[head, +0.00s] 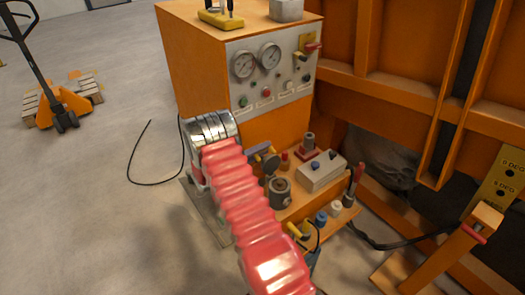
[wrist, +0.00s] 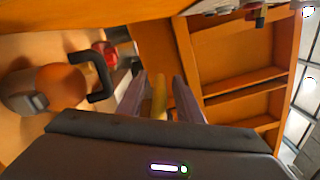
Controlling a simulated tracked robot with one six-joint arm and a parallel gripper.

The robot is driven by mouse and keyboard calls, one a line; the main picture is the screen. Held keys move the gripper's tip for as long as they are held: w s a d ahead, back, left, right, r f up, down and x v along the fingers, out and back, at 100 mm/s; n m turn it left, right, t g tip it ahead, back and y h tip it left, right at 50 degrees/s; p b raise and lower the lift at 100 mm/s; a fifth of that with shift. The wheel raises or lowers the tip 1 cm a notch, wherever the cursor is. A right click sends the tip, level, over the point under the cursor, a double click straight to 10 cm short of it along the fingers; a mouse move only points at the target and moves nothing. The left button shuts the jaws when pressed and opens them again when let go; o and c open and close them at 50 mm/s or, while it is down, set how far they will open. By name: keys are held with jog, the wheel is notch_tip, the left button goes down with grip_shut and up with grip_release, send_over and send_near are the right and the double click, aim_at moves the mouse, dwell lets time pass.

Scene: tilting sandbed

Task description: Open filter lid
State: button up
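My gripper shows in the wrist view (wrist: 159,82) as two purple-grey fingers standing apart. A narrow yellow piece (wrist: 159,97) shows between them; I cannot tell its depth or whether it is touched. In the head view, my red ribbed arm sleeve crosses the foreground, and a small purple-grey part beside it may be a finger. A grey cylindrical fitting (head: 280,191) with a round top stands on the orange bench, right of the sleeve. In the wrist view, a black bent handle (wrist: 101,76) stands left of my fingers. I cannot tell which part is the filter lid.
The orange cabinet (head: 196,62) with gauges stands behind the bench. A pale box (head: 322,171) and several small coloured fittings crowd the bench. An orange frame (head: 415,103) closes the right side. A pallet jack (head: 58,105) stands far left, with open floor before it.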

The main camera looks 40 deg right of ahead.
jog(key=w+a, duration=0.1)
jog(key=a, duration=1.1)
jog(key=shift+a, duration=0.4)
jog(key=shift+f, duration=0.1)
jog(key=s+a+f+m+g+y, duration=0.2)
jog(key=s+f+m+y, duration=0.1)
jog(key=s+f+m, duration=0.4)
jog(key=s+a+r+m+g+y, duration=0.2)
jog(key=s+a+r+m+y, duration=0.3)
jog(key=m, duration=0.3)
jog(key=s+a+r+m+t+y, duration=0.3)
jog(key=s+a+r+m, duration=0.2)
jog(key=r, duration=0.4)
jog(key=s+a+r+m+t+y, duration=0.3)
jog(key=s+a+r+m+t, duration=0.1)
jog(key=r, duration=0.6)
jog(key=s+a+r+m+t+y, duration=0.4)
jog(key=s+a+r+m, duration=0.3)
jog(key=a+r, duration=0.2)
jog(key=shift+a+r+m, duration=0.25)
jog(key=shift+r+m, duration=0.05)
jog(key=shift+r, duration=0.05)
